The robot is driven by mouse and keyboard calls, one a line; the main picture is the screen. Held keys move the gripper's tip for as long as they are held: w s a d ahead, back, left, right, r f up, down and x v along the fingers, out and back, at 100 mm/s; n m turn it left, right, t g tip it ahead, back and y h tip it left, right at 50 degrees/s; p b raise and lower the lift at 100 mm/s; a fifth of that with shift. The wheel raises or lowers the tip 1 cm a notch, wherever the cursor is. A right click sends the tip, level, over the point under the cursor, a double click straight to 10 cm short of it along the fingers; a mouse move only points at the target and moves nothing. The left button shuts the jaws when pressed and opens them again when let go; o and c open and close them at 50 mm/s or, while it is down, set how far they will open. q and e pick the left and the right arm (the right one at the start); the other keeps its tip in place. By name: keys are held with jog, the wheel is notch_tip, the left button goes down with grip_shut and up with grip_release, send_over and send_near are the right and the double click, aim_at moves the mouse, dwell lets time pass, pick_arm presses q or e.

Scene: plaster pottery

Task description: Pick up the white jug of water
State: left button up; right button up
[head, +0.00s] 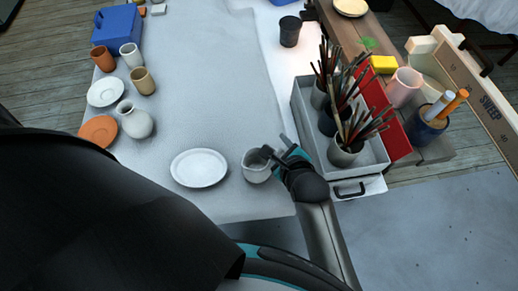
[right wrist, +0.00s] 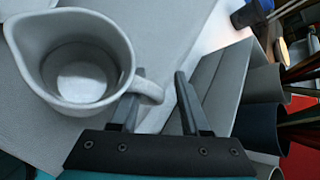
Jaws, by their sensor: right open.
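The white jug (head: 256,167) stands upright near the front right of the grey-covered table, just right of a white plate. In the right wrist view the jug (right wrist: 45,50) fills the upper left, with its spout to the left and its handle (right wrist: 152,92) to the right. A paler round surface shows inside it; I cannot tell the water level. My right gripper (head: 277,148) is open at the jug's handle side. In the right wrist view its fingers (right wrist: 160,85) are apart, with the handle reaching between them near the left finger. My left gripper is out of view.
The white plate (head: 198,168) lies left of the jug. A grey tray (head: 304,110) with pots of brushes stands close on the right. Cups, saucers and a round vase (head: 136,122) stand at the left. The table's middle is clear.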

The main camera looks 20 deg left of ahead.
jog(key=shift+w+a+f, duration=0.2)
jog(key=shift+w+f, duration=0.05)
jog(key=shift+w, duration=0.05)
jog(key=c, duration=0.7)
grip_shut()
jog(key=shift+r, duration=0.15)
dwell(0.5)
